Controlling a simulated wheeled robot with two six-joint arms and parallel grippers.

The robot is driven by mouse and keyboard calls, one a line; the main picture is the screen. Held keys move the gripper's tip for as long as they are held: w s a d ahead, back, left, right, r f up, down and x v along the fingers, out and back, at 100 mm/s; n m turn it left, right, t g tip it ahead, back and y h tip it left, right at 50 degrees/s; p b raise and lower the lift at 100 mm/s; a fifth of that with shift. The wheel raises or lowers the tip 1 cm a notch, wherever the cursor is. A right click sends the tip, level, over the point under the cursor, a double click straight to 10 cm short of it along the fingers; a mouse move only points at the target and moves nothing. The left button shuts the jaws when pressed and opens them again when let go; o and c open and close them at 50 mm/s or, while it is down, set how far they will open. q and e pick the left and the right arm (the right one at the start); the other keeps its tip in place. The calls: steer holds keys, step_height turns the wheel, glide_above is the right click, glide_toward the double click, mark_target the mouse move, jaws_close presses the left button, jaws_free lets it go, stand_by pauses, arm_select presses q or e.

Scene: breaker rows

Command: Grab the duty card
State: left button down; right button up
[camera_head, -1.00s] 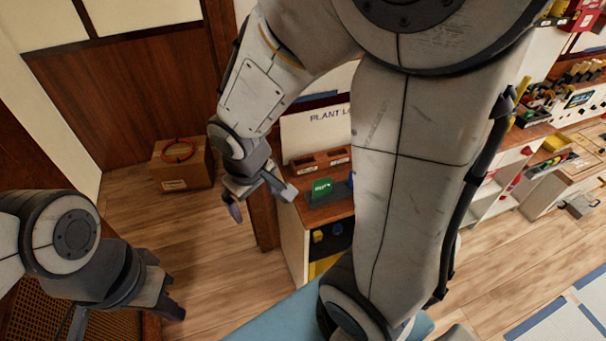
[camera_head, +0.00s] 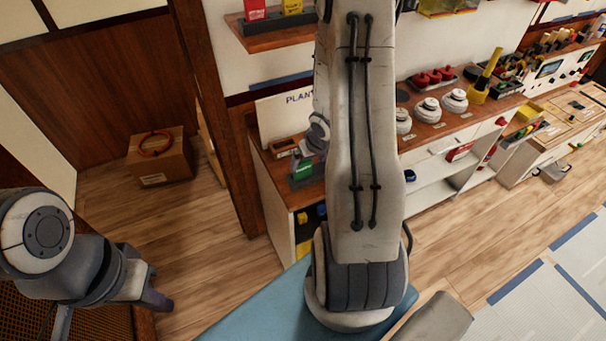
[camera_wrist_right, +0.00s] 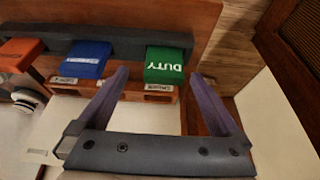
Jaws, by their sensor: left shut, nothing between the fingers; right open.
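The green duty card (camera_wrist_right: 167,64), marked DUTY, stands in a dark rack (camera_wrist_right: 118,40) in the right wrist view. In the head view the duty card (camera_head: 303,170) is partly hidden by my right gripper (camera_head: 306,160), which is just over it at the counter's left end. In the wrist view my right gripper (camera_wrist_right: 160,76) is open. Its fingers point at the card, one toward each side, and nothing is held. I cannot tell whether they touch it. My left gripper (camera_head: 158,299) is shut and empty at lower left, far from the card.
A blue card (camera_wrist_right: 87,58) and an orange card (camera_wrist_right: 18,52) stand left of the duty card in the same rack. In the head view, white round-based items (camera_head: 454,101) line the counter. A cardboard box (camera_head: 160,160) with an orange ring sits on the floor.

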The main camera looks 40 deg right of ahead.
mark_target(304, 165)
steer(key=x, duration=0.1)
steer(key=b+x, duration=0.1)
steer(key=x, duration=0.2)
steer(key=shift+w+a+f, duration=0.1)
steer(key=shift+w+a, duration=0.15)
steer(key=shift+w, duration=0.15)
steer(key=shift+w+d+f+b, duration=0.1)
steer(key=shift+w+f+b, duration=0.15)
steer(key=shift+f, duration=0.2)
steer(key=c, duration=1.3)
steer(key=shift+c, duration=0.2)
steer(key=shift+r, duration=0.15)
